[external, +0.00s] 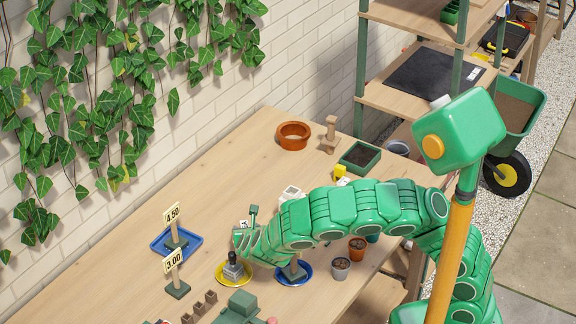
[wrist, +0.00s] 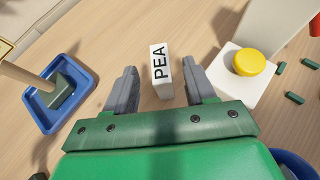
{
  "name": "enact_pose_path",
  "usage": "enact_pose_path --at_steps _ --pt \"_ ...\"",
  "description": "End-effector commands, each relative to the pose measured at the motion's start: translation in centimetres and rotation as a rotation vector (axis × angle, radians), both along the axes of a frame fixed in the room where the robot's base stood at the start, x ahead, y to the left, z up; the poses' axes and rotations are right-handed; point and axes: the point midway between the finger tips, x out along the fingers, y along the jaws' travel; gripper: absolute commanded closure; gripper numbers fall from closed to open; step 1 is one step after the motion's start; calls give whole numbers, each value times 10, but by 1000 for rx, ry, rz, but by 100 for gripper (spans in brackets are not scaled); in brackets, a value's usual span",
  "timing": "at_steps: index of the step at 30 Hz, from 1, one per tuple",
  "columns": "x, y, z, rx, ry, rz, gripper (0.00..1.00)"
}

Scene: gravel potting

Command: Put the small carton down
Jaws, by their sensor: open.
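The small carton (wrist: 161,71) is white with "PEA" in black letters. In the wrist view it stands on the wooden table between my two fingers, with a gap on each side. My gripper (wrist: 160,72) is open around it and does not appear to touch it. In the external view my gripper (external: 243,240) is low over the table, near the yellow saucer, and a small white piece of what looks like the carton (external: 243,223) shows beside it. The rest of it is hidden there.
A blue tray (wrist: 29,98) with a sign's green foot lies left of the gripper in the wrist view. A white block with a yellow round top (wrist: 248,62) stands close on the right, with small green pieces (wrist: 295,98) beyond. The yellow saucer (external: 222,279) holds a grey object.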

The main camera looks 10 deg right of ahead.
Motion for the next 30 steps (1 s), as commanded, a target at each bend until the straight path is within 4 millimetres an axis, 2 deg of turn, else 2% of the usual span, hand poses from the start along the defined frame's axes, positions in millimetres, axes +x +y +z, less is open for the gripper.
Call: enact_pose_path --at_steps 6,12,18,30 --pt "-28 2 16 2 -1 2 45" --pt "-44 1 25 2 -2 0 45" --pt "-50 0 28 1 0 -2 45" --pt "-51 0 28 1 0 0 45"
